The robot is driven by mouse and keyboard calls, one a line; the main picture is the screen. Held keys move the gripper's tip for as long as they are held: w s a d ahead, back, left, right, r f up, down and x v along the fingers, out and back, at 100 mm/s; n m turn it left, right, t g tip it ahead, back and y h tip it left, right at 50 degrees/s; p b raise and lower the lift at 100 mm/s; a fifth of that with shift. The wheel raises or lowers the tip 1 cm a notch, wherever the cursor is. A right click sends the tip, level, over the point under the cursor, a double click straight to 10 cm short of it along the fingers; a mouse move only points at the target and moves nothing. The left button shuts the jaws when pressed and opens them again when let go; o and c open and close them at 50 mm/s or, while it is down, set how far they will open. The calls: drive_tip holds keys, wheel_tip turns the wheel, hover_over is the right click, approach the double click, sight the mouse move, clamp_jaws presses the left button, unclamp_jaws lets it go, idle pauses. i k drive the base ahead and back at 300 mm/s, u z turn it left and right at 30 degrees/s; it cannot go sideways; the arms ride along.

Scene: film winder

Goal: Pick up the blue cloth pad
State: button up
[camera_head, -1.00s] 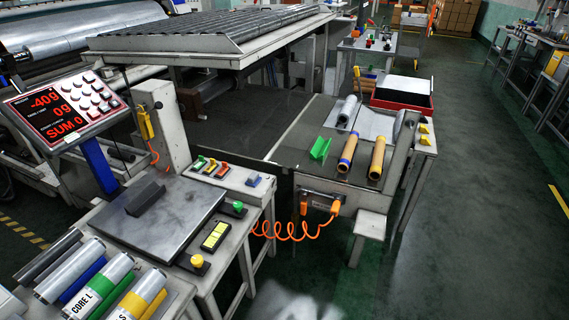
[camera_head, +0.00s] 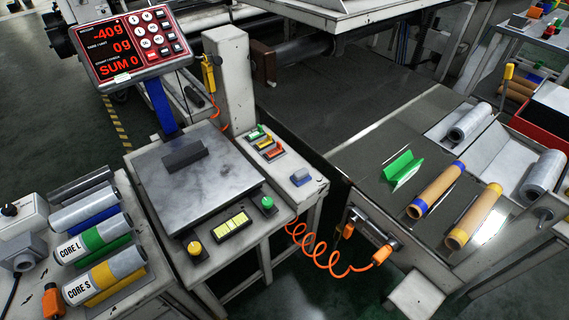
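My gripper is not in view, and nothing touches the pad.
The scale plate (camera_head: 230,185) carries a dark block (camera_head: 184,154); its red display (camera_head: 140,45) stands behind. A green button (camera_head: 267,203) is near the pad. An orange coiled cable (camera_head: 318,258) hangs in front. Labelled rolls (camera_head: 85,245) lie left. Tan rolls (camera_head: 437,189) lie right.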

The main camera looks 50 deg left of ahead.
sight(299, 178)
drive_tip(key=u, duration=0.8)
drive_tip(key=i, duration=0.85)
drive_tip(key=u, duration=1.1)
drive_tip(key=i, duration=0.25)
drive_tip(key=u, duration=0.2)
